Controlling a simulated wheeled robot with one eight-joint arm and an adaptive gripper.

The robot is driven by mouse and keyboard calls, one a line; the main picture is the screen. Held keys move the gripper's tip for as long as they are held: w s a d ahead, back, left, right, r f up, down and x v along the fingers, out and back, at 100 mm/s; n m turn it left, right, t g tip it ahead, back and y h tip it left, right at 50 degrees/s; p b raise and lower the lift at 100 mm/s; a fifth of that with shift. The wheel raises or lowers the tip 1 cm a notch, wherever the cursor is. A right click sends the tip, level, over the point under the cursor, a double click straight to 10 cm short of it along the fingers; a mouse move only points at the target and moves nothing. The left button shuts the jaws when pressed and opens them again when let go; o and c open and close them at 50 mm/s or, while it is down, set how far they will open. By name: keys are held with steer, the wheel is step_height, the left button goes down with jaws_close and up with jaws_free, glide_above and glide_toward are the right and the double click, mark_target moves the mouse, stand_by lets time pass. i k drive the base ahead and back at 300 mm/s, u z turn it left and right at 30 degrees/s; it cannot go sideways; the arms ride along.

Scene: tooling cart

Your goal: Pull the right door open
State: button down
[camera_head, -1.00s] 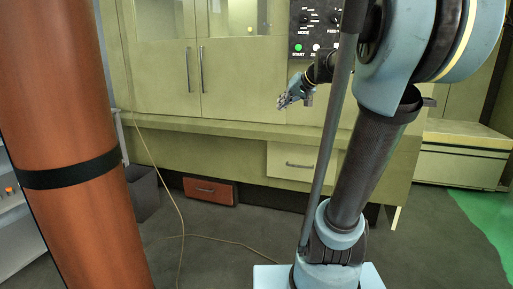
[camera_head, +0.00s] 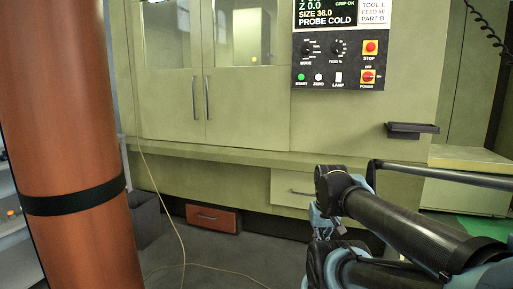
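The right door (camera_head: 248,112) of the olive-green machine is shut, with a window in its upper part. Its vertical bar handle (camera_head: 207,98) sits at the door's left edge. It stands close beside the handle of the left door (camera_head: 165,105), which is also shut. My gripper (camera_head: 322,226) hangs low at the right, in front of the cream drawer, well below and to the right of the door handle. It touches neither door. Its fingers are small and partly hidden by my arm, so their opening cannot be told.
A control panel (camera_head: 335,62) with knobs and buttons is right of the doors. A small dark shelf (camera_head: 411,130) juts out further right. A thin cable (camera_head: 170,208) crosses the floor. An orange column (camera_head: 62,130) blocks the left.

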mark_target(248, 107)
steer(key=k, duration=0.5)
steer(key=u, duration=0.75)
steer(key=i, duration=1.75)
steer(key=z, duration=0.7)
